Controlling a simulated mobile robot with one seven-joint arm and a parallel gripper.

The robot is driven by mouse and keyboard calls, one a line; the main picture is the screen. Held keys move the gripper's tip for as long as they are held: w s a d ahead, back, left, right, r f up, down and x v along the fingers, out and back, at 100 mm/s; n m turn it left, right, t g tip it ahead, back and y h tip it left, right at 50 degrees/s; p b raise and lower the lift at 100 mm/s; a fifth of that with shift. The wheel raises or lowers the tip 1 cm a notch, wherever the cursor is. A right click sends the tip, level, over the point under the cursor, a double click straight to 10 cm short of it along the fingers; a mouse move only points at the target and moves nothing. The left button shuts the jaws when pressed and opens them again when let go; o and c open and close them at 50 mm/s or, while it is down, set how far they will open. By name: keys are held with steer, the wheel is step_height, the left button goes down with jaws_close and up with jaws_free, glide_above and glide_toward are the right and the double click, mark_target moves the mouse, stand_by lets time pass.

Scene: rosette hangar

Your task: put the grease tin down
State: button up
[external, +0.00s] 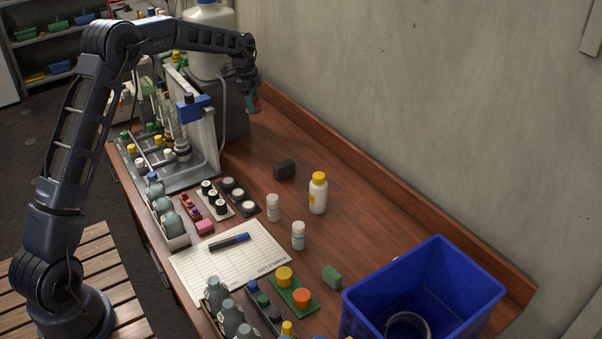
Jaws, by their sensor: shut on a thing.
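My gripper (250,92) is at the end of my outstretched arm, above the back part of the wooden bench, to the right of the white and grey stand. It is shut on a small teal and red thing, the grease tin (255,104), of which only a little shows. The tin is held up off the bench top (262,143). The fingers are too small to make out clearly.
A white stand (205,130) and a grey block are close beside the gripper. A blue bin (425,290) is at front right. Bare wood lies along the wall.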

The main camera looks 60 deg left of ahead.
steer(key=shift+r, duration=0.35)
steer(key=shift+w+d, duration=0.15)
steer(key=shift+d, duration=0.2)
steer(key=w+d+m+g, duration=0.2)
steer(key=d+m, duration=0.7)
steer(key=d, duration=2.8)
steer(key=s+d+m, duration=0.3)
steer(key=s+d, duration=0.2)
steer(key=d, duration=0.6)
steer(key=s+d+m, duration=0.3)
steer(key=s+d, duration=0.2)
steer(key=d, duration=0.6)
steer(key=s+d+m, duration=0.3)
steer(key=s+d, duration=0.1)
steer(key=d, duration=0.8)
steer(key=shift+g, duration=0.3)
step_height(320, 180, down, 20)
steer(key=shift+s+a+r, duration=0.1)
steer(key=shift+s+a, duration=0.05)
steer(key=o, duration=1)
